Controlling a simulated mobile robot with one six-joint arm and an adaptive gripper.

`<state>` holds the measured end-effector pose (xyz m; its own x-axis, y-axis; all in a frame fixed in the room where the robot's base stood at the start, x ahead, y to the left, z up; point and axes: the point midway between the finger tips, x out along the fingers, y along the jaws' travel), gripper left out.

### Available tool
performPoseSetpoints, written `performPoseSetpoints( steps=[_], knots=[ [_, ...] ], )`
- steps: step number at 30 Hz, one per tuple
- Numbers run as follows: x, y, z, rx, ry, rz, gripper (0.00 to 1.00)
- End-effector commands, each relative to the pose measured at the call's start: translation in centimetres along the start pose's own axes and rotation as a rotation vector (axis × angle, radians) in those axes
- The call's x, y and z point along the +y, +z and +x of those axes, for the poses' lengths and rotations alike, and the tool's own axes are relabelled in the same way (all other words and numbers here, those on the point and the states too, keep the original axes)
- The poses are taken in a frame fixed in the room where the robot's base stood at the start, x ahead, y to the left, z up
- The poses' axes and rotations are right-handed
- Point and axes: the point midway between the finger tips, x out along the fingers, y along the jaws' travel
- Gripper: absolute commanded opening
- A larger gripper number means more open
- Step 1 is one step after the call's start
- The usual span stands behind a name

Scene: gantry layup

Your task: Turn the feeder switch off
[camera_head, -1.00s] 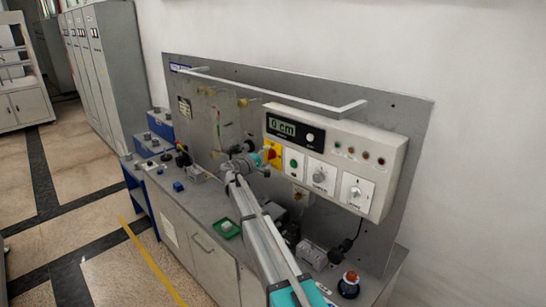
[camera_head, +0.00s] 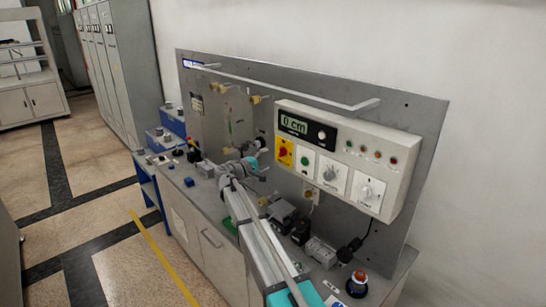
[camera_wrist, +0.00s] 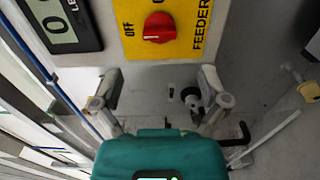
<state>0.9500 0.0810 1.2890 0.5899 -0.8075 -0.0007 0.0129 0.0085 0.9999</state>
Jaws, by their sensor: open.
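The feeder switch is a red rotary knob on a yellow plate (camera_head: 285,152) at the left end of the control box. In the wrist view the red knob (camera_wrist: 158,27) is at the top, with "OFF" printed to its left and "FEEDER" to its right. Its exact setting is hard to tell. My gripper (camera_head: 262,170) is just left of and below the switch in the head view. In the wrist view my gripper (camera_wrist: 160,85) has its two fingers spread wide, with nothing between them. The fingertips appear apart from the knob.
The control box also has a "0 cm" display (camera_head: 293,123), a green button (camera_head: 304,160) and two grey dials (camera_head: 329,174). A rail (camera_head: 290,88) runs above. A red emergency button (camera_head: 358,280) and small parts sit on the bench below.

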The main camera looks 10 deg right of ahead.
Motion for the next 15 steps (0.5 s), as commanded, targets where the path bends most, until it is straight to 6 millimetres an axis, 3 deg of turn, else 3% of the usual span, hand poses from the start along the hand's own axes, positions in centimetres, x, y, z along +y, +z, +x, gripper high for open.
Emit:
performPoseSetpoints(
  steps=[6,15],
  knots=[
    [0.0,0.0,-3.2,0.000,0.000,0.000,0.94],
    [0.0,0.0,-4.8,0.000,-0.001,0.000,0.94]
  ],
)
